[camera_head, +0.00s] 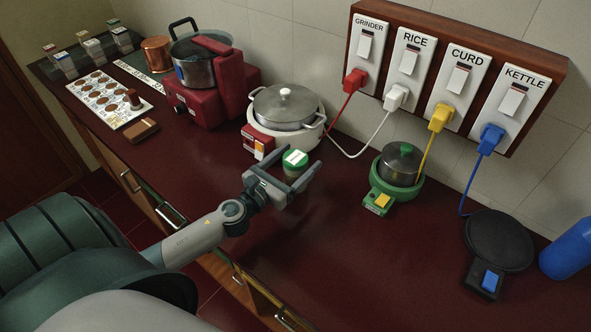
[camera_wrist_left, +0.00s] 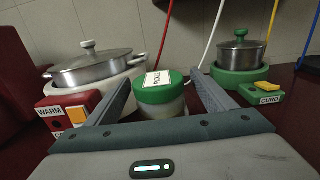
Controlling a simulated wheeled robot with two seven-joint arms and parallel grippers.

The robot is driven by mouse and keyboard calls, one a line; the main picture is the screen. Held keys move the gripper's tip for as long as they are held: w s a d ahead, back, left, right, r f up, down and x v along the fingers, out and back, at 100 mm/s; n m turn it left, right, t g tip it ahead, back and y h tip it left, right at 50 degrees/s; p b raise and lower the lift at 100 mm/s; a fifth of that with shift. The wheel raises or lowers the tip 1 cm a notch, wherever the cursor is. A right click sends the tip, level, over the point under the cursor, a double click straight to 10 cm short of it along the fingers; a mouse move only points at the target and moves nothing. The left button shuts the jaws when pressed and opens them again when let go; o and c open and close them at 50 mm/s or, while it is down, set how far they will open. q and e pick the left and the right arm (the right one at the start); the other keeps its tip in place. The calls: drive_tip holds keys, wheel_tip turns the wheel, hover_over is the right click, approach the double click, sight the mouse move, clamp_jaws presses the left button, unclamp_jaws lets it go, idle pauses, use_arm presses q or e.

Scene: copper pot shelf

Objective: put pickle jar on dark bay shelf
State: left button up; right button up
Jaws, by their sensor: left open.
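The pickle jar (camera_head: 294,165) has a green lid with a white label and stands on the dark red counter in front of the white rice cooker. My left gripper (camera_head: 290,190) is open, with its fingers around the jar, one on each side. In the left wrist view the jar (camera_wrist_left: 160,94) shows between the two fingers (camera_wrist_left: 162,110), its label reading PICKLE, with gaps visible beside it. I cannot tell whether a finger touches it. I do not see a dark bay shelf that I can identify for sure. My right gripper is not in view.
A white cooker with steel pot (camera_head: 284,108) stands behind the jar, and a green-based curd pot (camera_head: 399,168) to its right. A red grinder base (camera_head: 215,97) is at left. Cords hang from the switch panel (camera_head: 450,75). The front counter is clear.

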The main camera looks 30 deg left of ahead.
sight(304, 152)
use_arm(q)
drive_tip(key=w+p, duration=0.1)
drive_tip(key=w, duration=0.2)
drive_tip(key=shift+r, duration=0.1)
drive_tip(key=shift+w, duration=0.3)
drive_tip(key=shift+c, duration=0.4)
drive_tip(key=c, duration=1.5)
drive_tip(key=shift+r, duration=0.1)
